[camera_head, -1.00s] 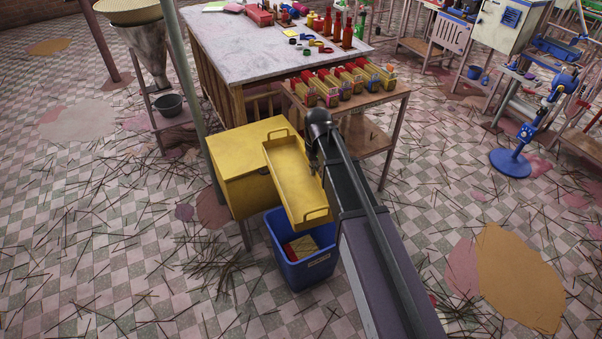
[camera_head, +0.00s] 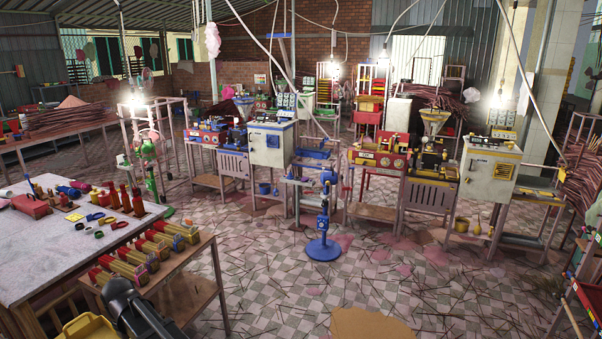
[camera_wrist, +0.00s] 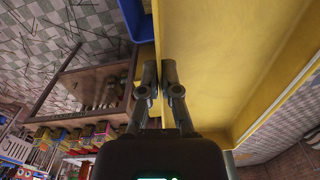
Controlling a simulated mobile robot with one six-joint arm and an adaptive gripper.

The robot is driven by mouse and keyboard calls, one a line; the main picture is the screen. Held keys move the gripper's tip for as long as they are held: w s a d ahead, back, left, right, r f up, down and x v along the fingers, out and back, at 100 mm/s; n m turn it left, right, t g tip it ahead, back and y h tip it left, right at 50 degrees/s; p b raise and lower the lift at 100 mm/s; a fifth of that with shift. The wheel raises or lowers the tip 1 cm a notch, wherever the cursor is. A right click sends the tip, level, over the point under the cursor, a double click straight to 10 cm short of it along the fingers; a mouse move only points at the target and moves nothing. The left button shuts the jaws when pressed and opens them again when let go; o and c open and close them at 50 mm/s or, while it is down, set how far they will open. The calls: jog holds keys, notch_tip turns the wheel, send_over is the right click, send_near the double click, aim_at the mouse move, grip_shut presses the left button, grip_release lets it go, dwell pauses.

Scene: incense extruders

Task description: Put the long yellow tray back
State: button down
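The long yellow tray fills much of the wrist view (camera_wrist: 215,60), its long side wall running between the two dark fingers of my gripper (camera_wrist: 160,70). The fingers are closed in on that wall, one on each side. In the head view only a yellow end with a handle (camera_head: 88,327), apparently the tray's, shows at the bottom left edge. My dark arm stands beside it, and the fingers are out of that view. The tray's far parts and what lies under it are hidden.
A small wooden stand (camera_head: 190,292) with several red-and-yellow extruders (camera_head: 150,258) is close to my arm. The pale-topped table (camera_head: 40,245) is behind it. A blue bin (camera_wrist: 137,18) shows beside the tray. A blue pedestal machine (camera_head: 323,248) stands on the stick-strewn floor.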

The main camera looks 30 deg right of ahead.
notch_tip(320, 180, up, 6)
jog(key=p, duration=0.4)
jog(key=shift+p, duration=0.35)
jog(key=shift+w, duration=0.1)
